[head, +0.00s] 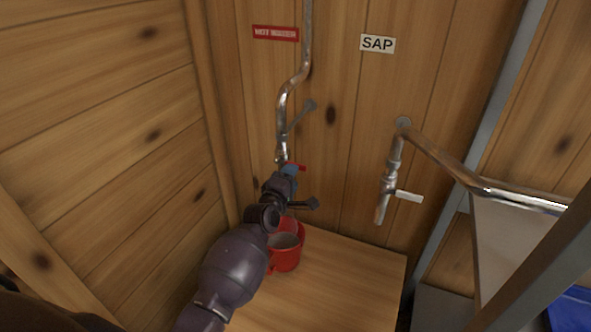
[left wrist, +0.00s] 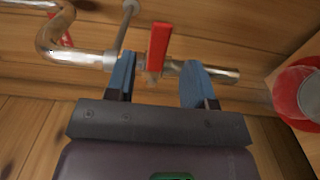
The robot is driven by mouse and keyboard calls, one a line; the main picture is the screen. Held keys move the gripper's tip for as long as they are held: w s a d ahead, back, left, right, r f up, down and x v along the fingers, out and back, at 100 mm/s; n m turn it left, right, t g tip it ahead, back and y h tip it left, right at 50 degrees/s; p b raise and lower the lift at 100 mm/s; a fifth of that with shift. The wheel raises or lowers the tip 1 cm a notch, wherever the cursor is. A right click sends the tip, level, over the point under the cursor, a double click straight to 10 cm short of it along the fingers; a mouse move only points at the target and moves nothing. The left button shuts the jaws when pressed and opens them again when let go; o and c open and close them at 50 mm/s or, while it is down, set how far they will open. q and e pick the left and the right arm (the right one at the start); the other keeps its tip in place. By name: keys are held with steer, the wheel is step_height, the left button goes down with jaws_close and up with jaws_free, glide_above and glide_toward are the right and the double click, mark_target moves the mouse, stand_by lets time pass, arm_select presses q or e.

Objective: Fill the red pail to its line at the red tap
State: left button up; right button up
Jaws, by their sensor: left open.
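The red tap is on a metal pipe against the wooden wall, and its red lever (head: 302,168) shows just past my left gripper (head: 287,182). In the left wrist view, the red lever (left wrist: 159,45) stands crosswise to the pipe, between the blue fingertips of my open left gripper (left wrist: 159,82). I cannot tell whether either finger touches it. The red pail (head: 288,262) stands upright on the wooden surface below the tap, partly behind my left arm. It also shows in the left wrist view (left wrist: 296,117), at the right edge. Its fill line and liquid level are unclear. My right gripper is out of view.
A second tap with a white lever (head: 408,196) hangs at the right, under a SAP sign (head: 377,44). The wooden surface (head: 345,285) right of the pail is clear. A metal frame stands at the right.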

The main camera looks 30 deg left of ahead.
arm_select(q)
steer(key=shift+s+d, duration=0.15)
steer(key=shift+s, duration=2.55)
steer(key=s+d+f+m+g, duration=0.1)
steer(key=s+f+m, duration=0.4)
steer(key=s, duration=0.5)
steer(key=s+d+f+m+g, duration=0.2)
steer(key=s+f+m, duration=0.3)
steer(key=s+m, duration=0.3)
steer(key=s+d+f+m+g, duration=0.1)
steer(key=s+f+m+g, duration=0.2)
steer(key=s, duration=1)
step_height(320, 180, down, 2)
steer(key=m, duration=0.3)
steer(key=shift+s+d+g+h, duration=0.25)
steer(key=shift+s+g+h, duration=0.05)
steer(key=shift+g+h, duration=0.1)
